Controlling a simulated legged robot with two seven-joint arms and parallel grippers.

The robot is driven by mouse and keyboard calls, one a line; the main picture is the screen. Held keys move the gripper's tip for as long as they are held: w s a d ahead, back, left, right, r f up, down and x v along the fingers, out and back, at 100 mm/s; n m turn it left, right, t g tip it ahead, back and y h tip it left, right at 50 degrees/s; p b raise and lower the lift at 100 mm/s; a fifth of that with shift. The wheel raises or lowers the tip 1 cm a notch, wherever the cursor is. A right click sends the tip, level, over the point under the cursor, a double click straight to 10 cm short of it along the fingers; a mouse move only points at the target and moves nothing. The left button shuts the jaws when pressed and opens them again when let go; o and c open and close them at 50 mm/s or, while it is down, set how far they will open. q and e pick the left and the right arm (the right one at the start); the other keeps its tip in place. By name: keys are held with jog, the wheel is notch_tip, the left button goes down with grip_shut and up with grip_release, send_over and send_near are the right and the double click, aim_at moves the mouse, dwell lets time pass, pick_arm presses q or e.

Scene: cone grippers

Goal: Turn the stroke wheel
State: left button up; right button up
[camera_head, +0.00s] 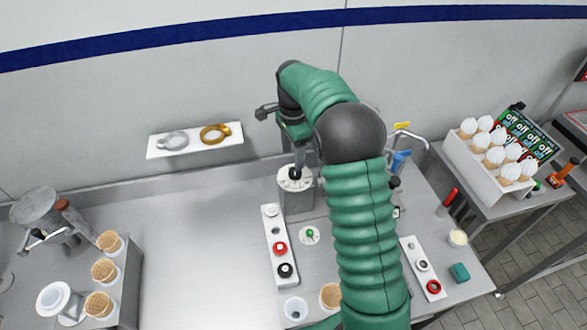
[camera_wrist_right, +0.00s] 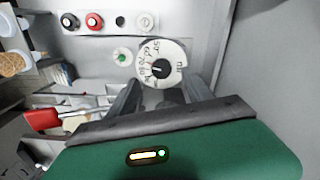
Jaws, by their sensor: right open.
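The stroke wheel looks to be the white round dial (camera_head: 291,184) with printed numbers and a black centre knob, on top of a grey metal block (camera_head: 298,203). In the right wrist view the dial (camera_wrist_right: 149,53) and its knob (camera_wrist_right: 157,69) lie just beyond my fingertips. My right gripper (camera_head: 298,158) points down over the dial in the head view and partly covers it. In the wrist view its two dark fingers (camera_wrist_right: 172,88) are apart, with nothing held between them. I cannot tell whether a fingertip touches the dial. My left gripper is not in view.
A white strip with red and black knobs (camera_head: 280,248) and a green button on a round plate (camera_head: 309,235) sit close by. A wall shelf (camera_head: 194,147) holds two rings. Cones stand at left and far right. The counter's left middle (camera_head: 190,250) is clear.

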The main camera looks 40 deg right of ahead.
aim_at(295, 172)
jog(key=f, duration=0.4)
jog(key=d+f, duration=0.1)
jog(key=f, duration=0.2)
jog(key=shift+p, duration=0.3)
jog(key=shift+d+f, duration=0.3)
jog(key=shift+f, duration=0.05)
jog(key=shift+a+r, duration=0.15)
jog(key=shift+a, duration=0.1)
jog(key=shift+c, duration=0.3)
jog(key=shift+a+r, duration=0.1)
jog(key=shift+a, duration=0.25)
jog(key=c, duration=1)
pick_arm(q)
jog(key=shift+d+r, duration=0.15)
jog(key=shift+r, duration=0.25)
pick_arm(e)
jog(key=shift+d, duration=0.15)
grip_shut()
